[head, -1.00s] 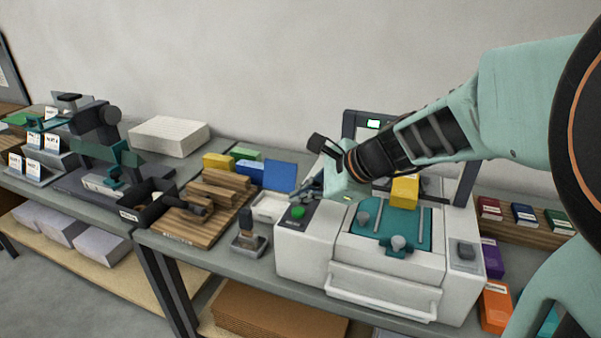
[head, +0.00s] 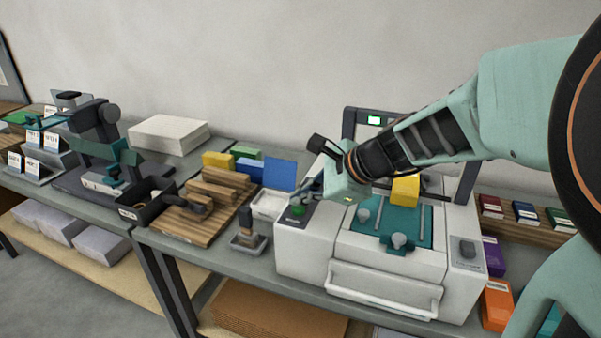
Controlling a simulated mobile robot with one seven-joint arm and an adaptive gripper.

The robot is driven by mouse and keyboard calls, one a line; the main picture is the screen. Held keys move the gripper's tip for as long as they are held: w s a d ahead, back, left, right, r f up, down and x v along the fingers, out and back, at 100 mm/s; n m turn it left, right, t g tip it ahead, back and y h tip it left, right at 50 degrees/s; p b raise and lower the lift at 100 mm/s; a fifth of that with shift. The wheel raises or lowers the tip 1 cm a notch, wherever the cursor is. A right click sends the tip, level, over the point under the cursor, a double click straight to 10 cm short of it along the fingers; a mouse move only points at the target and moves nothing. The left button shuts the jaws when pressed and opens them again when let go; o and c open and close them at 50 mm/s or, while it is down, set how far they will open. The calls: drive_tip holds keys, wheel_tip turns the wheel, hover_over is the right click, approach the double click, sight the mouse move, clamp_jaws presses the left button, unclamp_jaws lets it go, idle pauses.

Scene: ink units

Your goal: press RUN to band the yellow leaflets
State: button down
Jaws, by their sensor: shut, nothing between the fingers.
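The white banding machine (head: 385,290) stands on the bench, with a teal table on its top. The yellow leaflets (head: 405,190) stand at the back of that table, under the dark arch. The green RUN button (head: 298,211) is on a dark panel at the machine's left front corner. My gripper (head: 302,201) is shut and empty, with its fingertips right at the button and partly covering it. I take the tips to be touching it, though contact is hard to see. A small screen (head: 374,120) on the arch shows green.
A dark knob (head: 467,249) sits on the machine's right side. To the left are a stamp (head: 248,228), a white tray (head: 270,203), a blue panel (head: 280,175) and a wooden board (head: 195,228). Coloured packs (head: 496,305) lie to the right.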

sight(301, 209)
drive_tip(key=shift+f+b, duration=0.5)
drive_tip(key=shift+f, duration=0.1)
idle(0.7)
drive_tip(key=shift+r, duration=0.15)
drive_tip(key=shift+r+p, duration=0.9)
drive_tip(key=shift+r, duration=0.1)
wheel_tip(301, 209, up, 5)
drive_tip(key=p, duration=0.4)
